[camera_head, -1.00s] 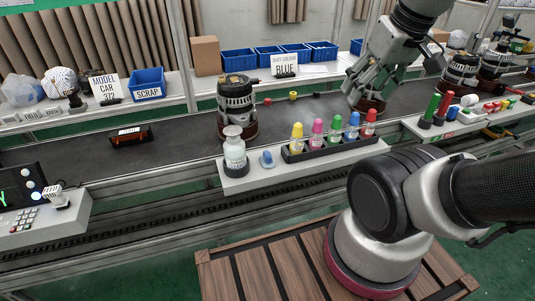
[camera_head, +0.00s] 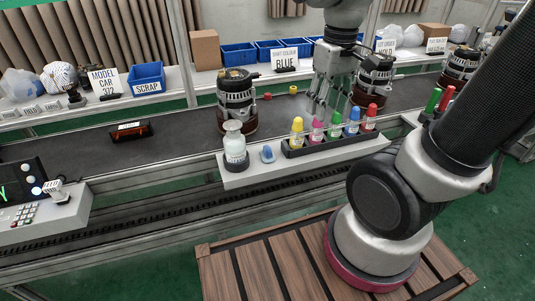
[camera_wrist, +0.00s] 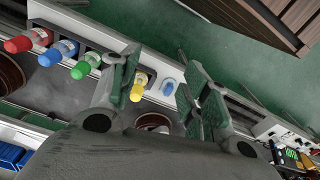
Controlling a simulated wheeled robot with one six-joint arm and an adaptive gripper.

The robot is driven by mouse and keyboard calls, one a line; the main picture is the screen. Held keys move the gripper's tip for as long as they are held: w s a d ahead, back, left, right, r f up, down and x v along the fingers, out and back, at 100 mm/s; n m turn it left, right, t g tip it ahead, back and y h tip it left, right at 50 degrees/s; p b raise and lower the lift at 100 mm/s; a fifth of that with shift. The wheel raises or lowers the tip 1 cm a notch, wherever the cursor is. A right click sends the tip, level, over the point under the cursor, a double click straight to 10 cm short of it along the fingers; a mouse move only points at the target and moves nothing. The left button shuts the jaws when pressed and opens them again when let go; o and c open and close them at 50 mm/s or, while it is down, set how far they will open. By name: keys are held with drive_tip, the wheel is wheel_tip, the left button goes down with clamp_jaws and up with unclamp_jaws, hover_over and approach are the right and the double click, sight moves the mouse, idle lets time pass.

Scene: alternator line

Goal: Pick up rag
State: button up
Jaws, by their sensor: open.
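A small blue piece (camera_head: 267,154) lies on the light ledge, between a white capped bottle (camera_head: 234,145) and the rack of coloured bottles; it is too small to tell if it is the rag. It also shows in the wrist view (camera_wrist: 168,87), between my fingers and beyond their tips. My gripper (camera_head: 322,106) hangs fingers down above and behind the bottle rack, to the right of the blue piece. In the wrist view my gripper (camera_wrist: 160,80) has its fingers spread and nothing between them. No other cloth shows clearly.
The black rack (camera_head: 330,145) holds several bottles with yellow, pink, green, blue and red caps, close to my fingertips. Alternators (camera_head: 237,98) stand on the dark conveyor (camera_head: 180,130). A dark red-lit block (camera_head: 130,131) lies on the belt. Blue bins (camera_head: 148,77) stand behind.

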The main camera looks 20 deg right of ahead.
drive_tip(key=w+a+f+g, duration=0.1)
drive_tip(key=w+a+f, duration=0.35)
drive_tip(key=f, duration=0.25)
drive_tip(key=w+a+f+g, duration=0.1)
drive_tip(key=w+a+f, duration=0.3)
drive_tip(key=w+f, duration=0.15)
drive_tip(key=m+t, duration=0.2)
hover_over(267, 147)
drive_tip(key=shift+s+a+f, duration=0.1)
drive_tip(key=shift+a+f, duration=0.05)
drive_tip(key=shift+f, duration=0.3)
wheel_tip(267, 147, down, 8)
drive_tip(key=shift+r, duration=0.2)
drive_tip(key=shift+d, duration=0.2)
drive_tip(key=c, duration=1)
wheel_tip(267, 147, up, 10)
